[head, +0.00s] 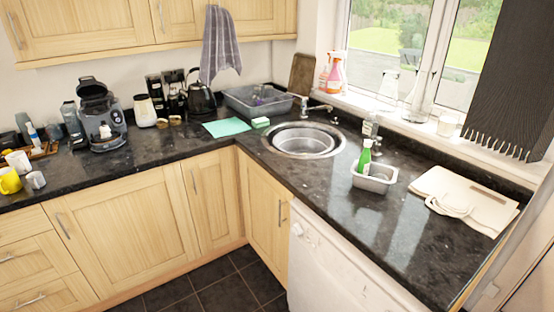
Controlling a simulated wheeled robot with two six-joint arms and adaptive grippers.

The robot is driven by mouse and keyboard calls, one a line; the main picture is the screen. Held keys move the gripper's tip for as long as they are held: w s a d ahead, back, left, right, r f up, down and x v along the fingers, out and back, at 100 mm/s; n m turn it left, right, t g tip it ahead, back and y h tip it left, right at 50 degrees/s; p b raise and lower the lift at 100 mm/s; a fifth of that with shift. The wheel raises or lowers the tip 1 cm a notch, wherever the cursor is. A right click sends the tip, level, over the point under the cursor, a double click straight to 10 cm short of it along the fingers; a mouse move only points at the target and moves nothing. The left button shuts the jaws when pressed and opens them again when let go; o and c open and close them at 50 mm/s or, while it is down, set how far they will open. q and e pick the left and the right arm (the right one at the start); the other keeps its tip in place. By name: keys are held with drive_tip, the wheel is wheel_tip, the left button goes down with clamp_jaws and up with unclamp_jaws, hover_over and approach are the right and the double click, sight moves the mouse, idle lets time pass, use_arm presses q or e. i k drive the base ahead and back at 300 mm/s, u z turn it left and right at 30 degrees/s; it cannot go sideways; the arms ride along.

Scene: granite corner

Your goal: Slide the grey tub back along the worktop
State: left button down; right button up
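A small light-grey tub (374,185) stands on the dark granite worktop (330,215), to the right of the sink and near the front edge. A green bottle with a white top (364,158) stands in or just behind its left end; I cannot tell which. A larger grey tub (275,109) sits in the back corner behind the sink, with several dark items in it. Neither of my grippers shows in the head view, and nothing is touching either tub.
The round steel sink (304,139) lies left of the small tub. Behind that tub, a clear soap bottle (370,127) stands near the window sill. The worktop in front is clear.

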sight(369, 182)
drive_tip(key=u, duration=0.2)
drive_tip(key=i, duration=1.05)
drive_tip(key=z, duration=1.35)
